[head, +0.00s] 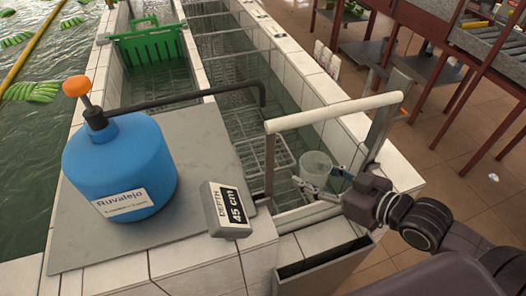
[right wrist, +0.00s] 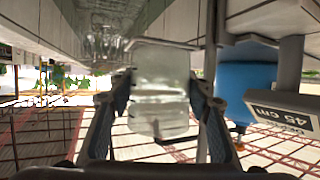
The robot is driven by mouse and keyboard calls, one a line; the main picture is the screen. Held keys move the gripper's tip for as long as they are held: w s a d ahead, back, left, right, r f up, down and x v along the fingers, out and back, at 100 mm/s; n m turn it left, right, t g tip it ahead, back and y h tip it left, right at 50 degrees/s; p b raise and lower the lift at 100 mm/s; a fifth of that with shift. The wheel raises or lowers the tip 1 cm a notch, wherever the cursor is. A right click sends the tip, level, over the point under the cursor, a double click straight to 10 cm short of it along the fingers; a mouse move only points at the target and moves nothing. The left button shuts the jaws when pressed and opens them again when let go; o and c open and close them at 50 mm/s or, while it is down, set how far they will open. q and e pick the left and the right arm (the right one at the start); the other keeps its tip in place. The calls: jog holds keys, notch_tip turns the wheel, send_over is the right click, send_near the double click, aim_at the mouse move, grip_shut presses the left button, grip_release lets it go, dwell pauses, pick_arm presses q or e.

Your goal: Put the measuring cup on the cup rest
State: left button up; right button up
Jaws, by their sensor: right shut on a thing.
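The measuring cup (head: 316,163) is a small translucent cup over the near end of the water channel, beside the white-topped frame. My right gripper (head: 317,184) reaches in from the right and is shut on the cup. In the right wrist view the cup (right wrist: 160,85) sits between the two fingers (right wrist: 162,105). I cannot tell for sure which part is the cup rest. A grey box-like ledge with a dark slot (head: 322,262) is on the tiled front wall, below the gripper. My left gripper is not in view.
A blue tank (head: 120,165) with an orange knob and a black spout stands on a grey slab (head: 205,130) at left. A "45 cm" depth sign (head: 228,208) is at the slab's edge. The white bar (head: 335,112) crosses close behind the cup. A green crate (head: 150,45) is farther back.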

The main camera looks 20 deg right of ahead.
aim_at(305, 165)
jog(key=shift+w+a+r, duration=0.1)
jog(key=shift+w+a, duration=0.1)
jog(key=shift+w, duration=0.2)
jog(key=w, duration=0.1)
jog(key=w+a, duration=0.1)
jog(key=w, duration=0.1)
jog(key=shift+p, duration=0.4)
jog(key=w+a+p, duration=0.1)
jog(key=w+a, duration=0.1)
jog(key=w, duration=0.2)
jog(key=w+a+p, duration=0.1)
jog(key=w+a, duration=0.1)
jog(key=w, duration=0.2)
jog(key=w+a+p, duration=0.1)
jog(key=w+a, duration=0.1)
jog(key=w, duration=0.2)
jog(key=shift+w, duration=0.3)
notch_tip(305, 165, down, 3)
jog(key=shift+r+p, duration=0.1)
jog(key=shift+p, duration=0.45)
jog(key=shift+f, duration=0.35)
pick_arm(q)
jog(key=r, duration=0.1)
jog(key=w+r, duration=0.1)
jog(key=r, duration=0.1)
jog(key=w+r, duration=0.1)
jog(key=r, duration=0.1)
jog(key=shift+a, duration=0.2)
pick_arm(e)
jog(key=shift+f, duration=0.1)
